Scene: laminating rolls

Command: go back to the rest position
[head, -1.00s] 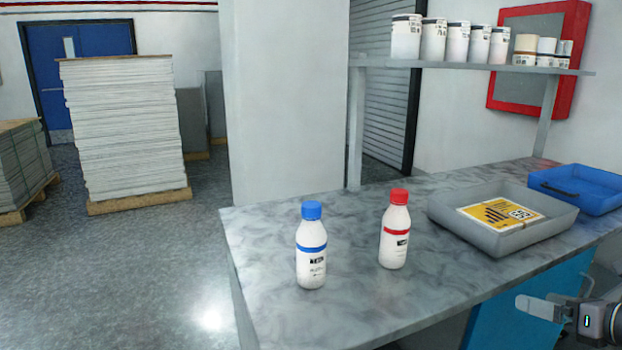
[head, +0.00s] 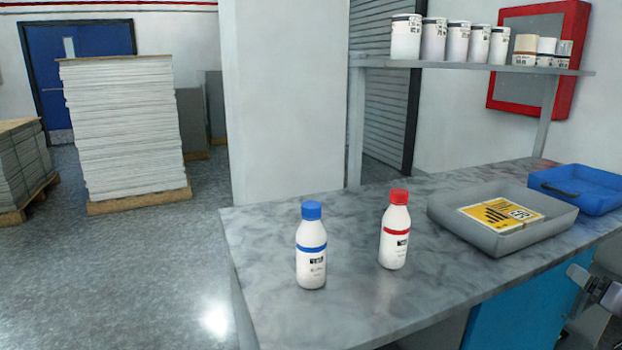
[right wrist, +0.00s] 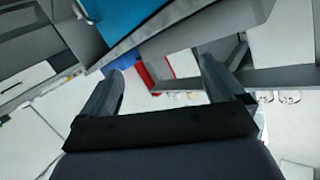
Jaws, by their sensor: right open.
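My right gripper (head: 592,284) is at the right edge of the head view, beside the front of the table and clear of everything on it. In the right wrist view my right gripper (right wrist: 160,72) has its two fingers wide apart with nothing between them. My left gripper is not in view. A white bottle with a blue cap (head: 311,250) and a white bottle with a red cap (head: 395,235) stand upright and apart on the marbled table (head: 365,300).
A grey tray (head: 470,238) holding a yellow-and-white labelled item (head: 502,214) sits on the table's right part, with a blue tray (head: 590,205) behind it. A shelf (head: 470,66) above carries several cans. Stacked sheets (head: 122,130) stand on a pallet at left.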

